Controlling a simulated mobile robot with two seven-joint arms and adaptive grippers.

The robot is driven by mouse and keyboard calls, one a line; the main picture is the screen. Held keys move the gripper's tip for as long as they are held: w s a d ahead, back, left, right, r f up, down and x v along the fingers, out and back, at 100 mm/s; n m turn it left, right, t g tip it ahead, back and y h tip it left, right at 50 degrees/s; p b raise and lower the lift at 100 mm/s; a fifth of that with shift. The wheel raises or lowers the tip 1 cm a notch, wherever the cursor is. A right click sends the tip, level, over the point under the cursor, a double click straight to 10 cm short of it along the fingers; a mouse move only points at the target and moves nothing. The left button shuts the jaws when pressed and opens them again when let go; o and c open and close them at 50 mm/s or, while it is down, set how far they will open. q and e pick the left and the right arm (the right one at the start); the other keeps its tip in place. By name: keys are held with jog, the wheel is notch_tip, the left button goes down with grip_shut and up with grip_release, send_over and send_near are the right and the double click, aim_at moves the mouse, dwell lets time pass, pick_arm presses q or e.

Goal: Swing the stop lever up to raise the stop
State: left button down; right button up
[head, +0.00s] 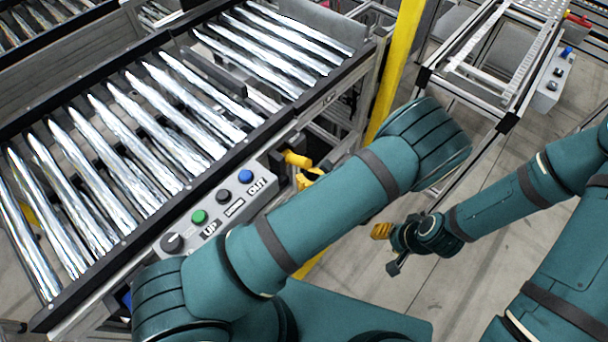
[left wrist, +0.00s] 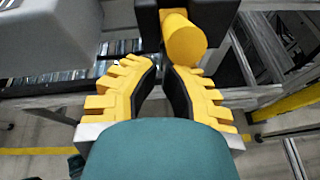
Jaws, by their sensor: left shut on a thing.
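The stop lever shows a yellow cylindrical grip (head: 297,159) beside the conveyor's near side rail, just past the button box. The grip also shows in the left wrist view (left wrist: 185,38), at the end of a black arm, just beyond my fingertips. My left gripper (head: 309,178) is at the lever, mostly hidden behind my forearm. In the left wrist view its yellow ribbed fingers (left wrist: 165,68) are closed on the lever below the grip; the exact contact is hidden. The stop itself cannot be made out. My right gripper (head: 388,249) hangs empty over the floor, its fingers apart.
The roller conveyor (head: 160,105) fills the left side. The button box (head: 221,211) with a black knob and green, black and blue buttons sits on its near rail. A yellow post (head: 400,65) stands right of the lever. Another frame (head: 480,95) stands at upper right.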

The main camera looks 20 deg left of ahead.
pick_arm(q)
jog(key=r, duration=0.2)
jog(key=w+r+t+y, duration=0.1)
jog(key=r, duration=0.2)
jog(key=r+y, duration=0.1)
jog(key=r, duration=0.2)
jog(key=shift+w+a+r+t, duration=0.15)
jog(key=shift+a+t, duration=0.15)
jog(key=shift+a, duration=0.05)
jog(key=shift+a+r, duration=0.1)
jog(key=shift+r, duration=0.1)
pick_arm(e)
jog(key=shift+s+d+r, duration=0.1)
jog(key=shift+s+r, duration=0.1)
pick_arm(q)
jog(key=shift+s, duration=0.25)
jog(key=shift+f, duration=0.1)
pick_arm(e)
jog(key=shift+d, duration=0.1)
